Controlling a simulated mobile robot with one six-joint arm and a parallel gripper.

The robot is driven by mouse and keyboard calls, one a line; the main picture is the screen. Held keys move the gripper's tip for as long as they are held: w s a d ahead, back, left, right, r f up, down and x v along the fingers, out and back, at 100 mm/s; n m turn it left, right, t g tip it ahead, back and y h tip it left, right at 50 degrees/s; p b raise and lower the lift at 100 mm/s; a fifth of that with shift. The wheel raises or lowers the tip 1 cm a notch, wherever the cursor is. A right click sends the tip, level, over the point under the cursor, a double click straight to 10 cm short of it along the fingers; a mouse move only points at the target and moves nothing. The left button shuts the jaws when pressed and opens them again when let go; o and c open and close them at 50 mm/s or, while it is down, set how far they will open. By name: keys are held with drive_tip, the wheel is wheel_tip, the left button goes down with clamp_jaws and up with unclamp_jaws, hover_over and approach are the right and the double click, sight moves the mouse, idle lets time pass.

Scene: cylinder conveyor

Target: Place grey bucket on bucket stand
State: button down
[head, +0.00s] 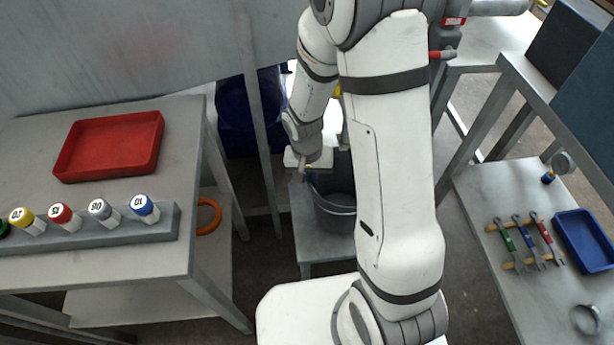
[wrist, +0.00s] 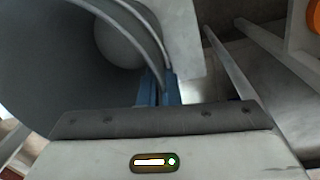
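The grey bucket (head: 336,214) is in the middle of the head view, partly hidden behind my arm. It appears upright over the small grey bucket stand (head: 318,247); whether its base touches the stand top is hidden. In the wrist view the bucket (wrist: 60,60) fills the left side, with its curved rim running to my fingers. My gripper (head: 308,172) is at the bucket's left rim. In the wrist view the blue fingertips of my gripper (wrist: 158,88) are close together with the rim between them.
A grey table (head: 190,115) at left holds a red tray (head: 110,145) and a rack of capped cylinders (head: 100,225). A blue barrel (head: 250,100) stands behind. A right bench (head: 480,200) holds wrenches (head: 525,243) and a blue tray (head: 585,240).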

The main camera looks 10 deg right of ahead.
drive_tip(key=shift+w+a+f+b, duration=0.1)
drive_tip(key=shift+w+f+b, duration=0.2)
drive_tip(key=shift+f+b, duration=0.5)
drive_tip(key=shift+w+f+b, duration=0.25)
drive_tip(key=shift+f+b, duration=0.2)
drive_tip(key=shift+f, duration=0.6)
drive_tip(key=shift+f, duration=0.15)
drive_tip(key=c, duration=1.6)
unclamp_jaws()
drive_tip(key=shift+c, duration=0.2)
wheel_tip(320, 180, up, 12)
drive_tip(key=a+p, duration=0.1)
drive_tip(key=p, duration=0.2)
drive_tip(key=shift+r, duration=0.2)
drive_tip(key=shift+w+a, duration=0.1)
